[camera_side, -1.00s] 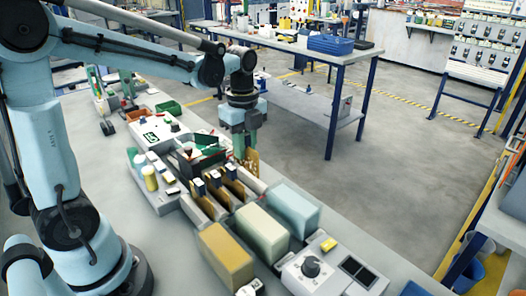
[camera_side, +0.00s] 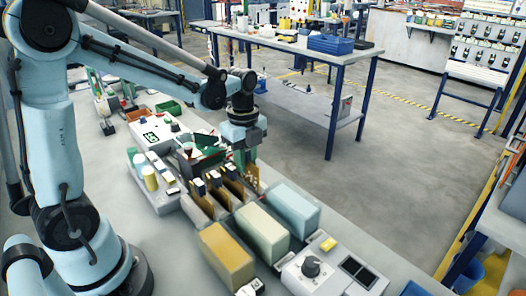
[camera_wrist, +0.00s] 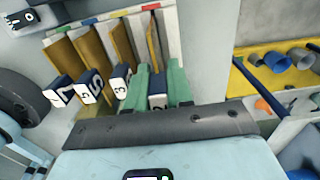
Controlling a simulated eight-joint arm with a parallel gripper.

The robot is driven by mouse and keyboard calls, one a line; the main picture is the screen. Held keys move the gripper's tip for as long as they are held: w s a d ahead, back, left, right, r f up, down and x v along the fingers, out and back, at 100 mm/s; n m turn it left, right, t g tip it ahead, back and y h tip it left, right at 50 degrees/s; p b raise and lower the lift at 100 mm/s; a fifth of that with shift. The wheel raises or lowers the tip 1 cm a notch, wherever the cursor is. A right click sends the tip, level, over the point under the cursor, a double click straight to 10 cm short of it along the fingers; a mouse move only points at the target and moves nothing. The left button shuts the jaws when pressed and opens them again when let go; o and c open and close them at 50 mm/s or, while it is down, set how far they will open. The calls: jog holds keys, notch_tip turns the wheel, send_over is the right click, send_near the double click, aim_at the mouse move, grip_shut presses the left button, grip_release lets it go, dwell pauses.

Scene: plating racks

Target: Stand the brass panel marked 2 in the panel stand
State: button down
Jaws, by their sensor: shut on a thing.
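My gripper (camera_side: 244,158) is shut on a brass panel (camera_side: 252,177) with a dark blue grip. In the wrist view my green fingertips (camera_wrist: 162,88) clasp that grip, and the brass sheet (camera_wrist: 152,40) extends beyond them. I cannot tell whether the held panel touches the rack's base.
Yellow, cream and pale blue blocks (camera_side: 264,232) stand in front of the rack. A control box with a knob (camera_side: 311,266) is at the bench's near end. A white unit with a green display (camera_side: 152,137) stands behind.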

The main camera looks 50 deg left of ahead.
jog(key=shift+f, duration=1.35)
jog(key=shift+f, duration=0.1)
jog(key=c, duration=0.9)
grip_release()
notch_tip(320, 180, up, 12)
jog(key=shift+r, duration=0.1)
